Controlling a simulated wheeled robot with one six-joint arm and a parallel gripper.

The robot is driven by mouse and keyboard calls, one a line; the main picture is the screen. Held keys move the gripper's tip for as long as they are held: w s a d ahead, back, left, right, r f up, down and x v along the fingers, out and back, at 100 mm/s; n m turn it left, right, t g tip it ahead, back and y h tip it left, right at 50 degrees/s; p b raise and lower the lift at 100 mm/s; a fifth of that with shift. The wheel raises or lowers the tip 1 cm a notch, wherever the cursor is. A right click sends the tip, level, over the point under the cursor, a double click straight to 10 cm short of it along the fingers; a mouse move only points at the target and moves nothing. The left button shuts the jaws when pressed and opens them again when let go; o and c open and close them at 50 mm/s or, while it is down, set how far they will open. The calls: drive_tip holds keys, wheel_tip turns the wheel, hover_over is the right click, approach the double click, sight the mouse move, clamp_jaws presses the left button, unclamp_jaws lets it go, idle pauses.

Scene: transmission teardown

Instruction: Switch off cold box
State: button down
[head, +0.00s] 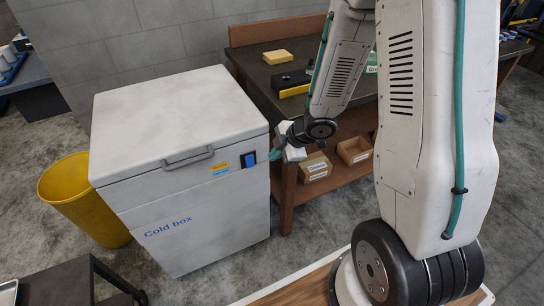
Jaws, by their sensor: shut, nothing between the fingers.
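The cold box (190,225) is a white chest with a blue "Cold box" label on its front, standing left of centre. Its lid (165,110) is closed, with a grey handle (188,158) at the front edge. A blue switch (249,159) sits at the upper right of the front, beside a small orange and blue sticker (220,168). Whether the switch is on or off cannot be told. My gripper (275,155) is at the box's right front corner, just right of the switch, shut and empty. Its fingertips are small, and contact with the box cannot be told.
A yellow bin (83,200) stands left of the box. Behind and right is a workbench (262,78) with a yellow sponge-like block (278,57) on top and cardboard bins (314,167) on its lower shelf. A dark table (60,285) is at the lower left.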

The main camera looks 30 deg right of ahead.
sight(250, 161)
drive_tip(key=shift+s+f, duration=0.2)
drive_tip(key=shift+f, duration=0.4)
drive_tip(key=w+a+f, duration=0.3)
drive_tip(key=w+f, duration=0.5)
drive_tip(key=f, duration=0.1)
drive_tip(key=shift+w+a, duration=0.15)
drive_tip(key=shift+a, duration=0.2)
